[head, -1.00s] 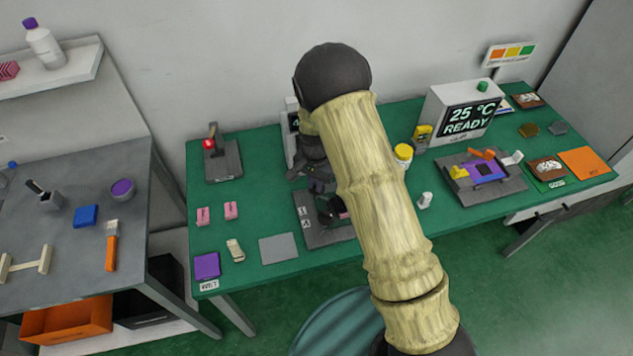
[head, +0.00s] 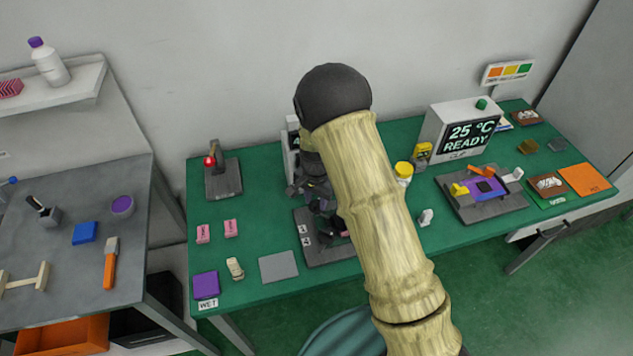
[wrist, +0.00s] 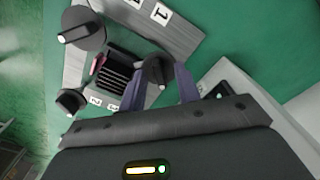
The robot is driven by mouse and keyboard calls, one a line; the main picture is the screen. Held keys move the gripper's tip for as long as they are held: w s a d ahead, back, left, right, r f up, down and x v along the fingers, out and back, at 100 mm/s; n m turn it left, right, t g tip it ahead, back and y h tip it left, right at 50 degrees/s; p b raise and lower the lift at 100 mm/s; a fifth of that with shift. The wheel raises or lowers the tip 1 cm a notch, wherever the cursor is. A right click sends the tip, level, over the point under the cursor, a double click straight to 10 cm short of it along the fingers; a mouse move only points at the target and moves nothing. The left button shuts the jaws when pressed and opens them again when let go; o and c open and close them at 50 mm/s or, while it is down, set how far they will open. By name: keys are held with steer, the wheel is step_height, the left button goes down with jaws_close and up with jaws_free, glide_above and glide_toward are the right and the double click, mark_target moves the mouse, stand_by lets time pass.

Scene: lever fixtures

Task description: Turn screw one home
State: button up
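In the wrist view a grey fixture plate (wrist: 185,35) carries dark round knobs with bar handles. One knob (wrist: 157,70) lies between the two fingertips of my gripper (wrist: 160,75). Its bar runs toward my palm and ends in a white mark. The fingers stand apart on either side, wider than the bar; contact is not clear. A second knob (wrist: 83,28) is at upper left and a third (wrist: 70,101) at lower left. A black ribbed block (wrist: 119,75) sits between them. A "1" label (wrist: 161,14) is on the plate; which knob it names is unclear.
In the head view my arm covers much of the fixture plate (head: 318,252) on the green table (head: 400,238). A red-knobbed lever fixture (head: 222,180) stands left, a "25 °C READY" display box (head: 462,132) right. A grey pad (head: 278,267) lies in front.

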mark_target(317, 203)
step_height(317, 203, up, 17)
steer(key=b, duration=0.2)
steer(key=shift+d, duration=0.15)
stand_by(0.5)
steer(key=s+d+n+t, duration=0.2)
steer(key=s+d+n, duration=0.4)
steer(key=s+d, duration=0.9)
steer(key=s, duration=0.3)
steer(key=shift+s+d+t, duration=0.25)
steer(key=shift+d+t, duration=0.05)
steer(key=shift+d, duration=0.1)
steer(key=shift+a, duration=0.1)
stand_by(1.3)
